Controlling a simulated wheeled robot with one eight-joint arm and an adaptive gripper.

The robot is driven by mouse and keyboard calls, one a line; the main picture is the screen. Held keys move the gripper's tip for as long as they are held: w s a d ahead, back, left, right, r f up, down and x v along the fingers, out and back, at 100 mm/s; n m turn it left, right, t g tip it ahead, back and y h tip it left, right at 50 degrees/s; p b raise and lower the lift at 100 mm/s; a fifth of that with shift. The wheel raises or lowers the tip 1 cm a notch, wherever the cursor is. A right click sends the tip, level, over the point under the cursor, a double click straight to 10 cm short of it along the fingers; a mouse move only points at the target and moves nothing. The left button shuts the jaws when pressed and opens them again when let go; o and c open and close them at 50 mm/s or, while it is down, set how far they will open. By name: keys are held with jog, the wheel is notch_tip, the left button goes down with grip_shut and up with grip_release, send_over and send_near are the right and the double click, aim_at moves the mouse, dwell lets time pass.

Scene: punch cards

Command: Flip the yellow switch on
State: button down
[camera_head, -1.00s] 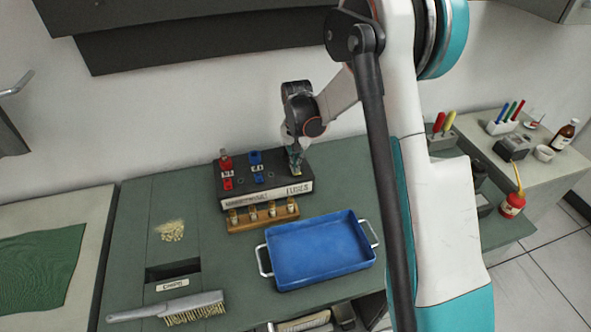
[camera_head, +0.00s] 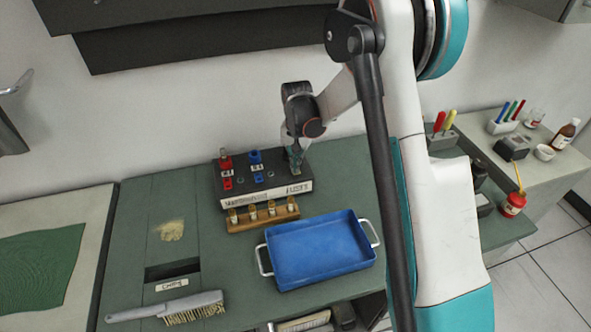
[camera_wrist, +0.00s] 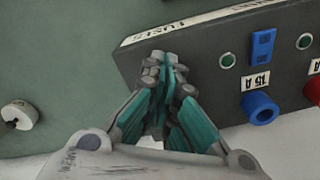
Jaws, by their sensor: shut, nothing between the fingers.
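The dark fuse box (camera_head: 235,192) stands at the back of the green bench, with a white label strip along its front. It also shows in the wrist view (camera_wrist: 205,60). The yellow switch cannot be made out in either view; my gripper covers the right end of the box. My gripper (camera_head: 294,172) points down there, its fingertips at the box top. In the wrist view my gripper (camera_wrist: 164,62) is shut with empty fingers, over the box near its labelled edge. A blue switch (camera_wrist: 262,48) and blue socket (camera_wrist: 260,108) lie beside it.
Red parts (camera_head: 226,163) stand left on the box. A wooden rack (camera_head: 240,224) of fuses sits in front of it, then a blue tray (camera_head: 320,255) with handles. A brush (camera_head: 185,308) lies front left. The bench left of the box is mostly clear.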

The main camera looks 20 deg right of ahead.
jog(key=shift+f+b, duration=0.6)
jog(key=shift+f, duration=0.2)
dwell(0.4)
jog(key=shift+r, duration=0.1)
jog(key=shift+r+p, duration=1.6)
jog(key=shift+r, duration=1.85)
